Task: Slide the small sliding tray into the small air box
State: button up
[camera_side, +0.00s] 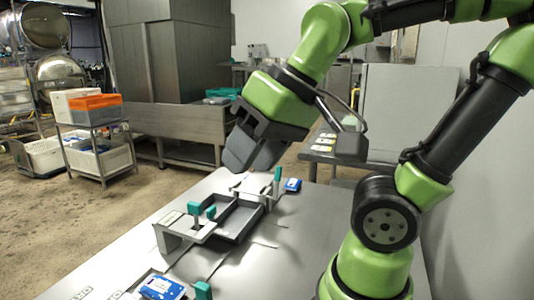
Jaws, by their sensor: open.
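The small sliding tray (236,222) is a dark grey open tray lying on the metal table. To its left stands the small air box (170,238), a light grey housing with teal posts on top. The tray's left end meets the box's right side; I cannot tell how far it is inside. My gripper (246,162) is open and points down and to the left above the far end of the tray, apart from it. The gap between its fingers is hard to see from this side.
A teal upright handle (277,174) and a blue item (292,185) are at the tray's far right. Another blue item (162,288) and a teal block (203,290) lie at the table's near edge. The table (270,270) is clear to the tray's right.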

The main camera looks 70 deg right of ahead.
jog(key=shift+s+t, duration=0.7)
jog(key=shift+s, duration=0.25)
jog(key=n+g, duration=0.2)
jog(key=g, duration=0.5)
send_over(202, 285)
jog(key=s, duration=0.1)
notch_tip(202, 285, down, 6)
notch_tip(202, 285, down, 21)
jog(key=g+h, duration=0.1)
jog(key=g, duration=0.1)
jog(key=n+g+h, duration=0.1)
jog(key=g, duration=0.1)
jog(key=shift+w+r+n+g, duration=0.1)
jog(key=shift+r+n+g, duration=0.05)
jog(key=shift+n+g, duration=0.2)
jog(key=shift+c, duration=0.2)
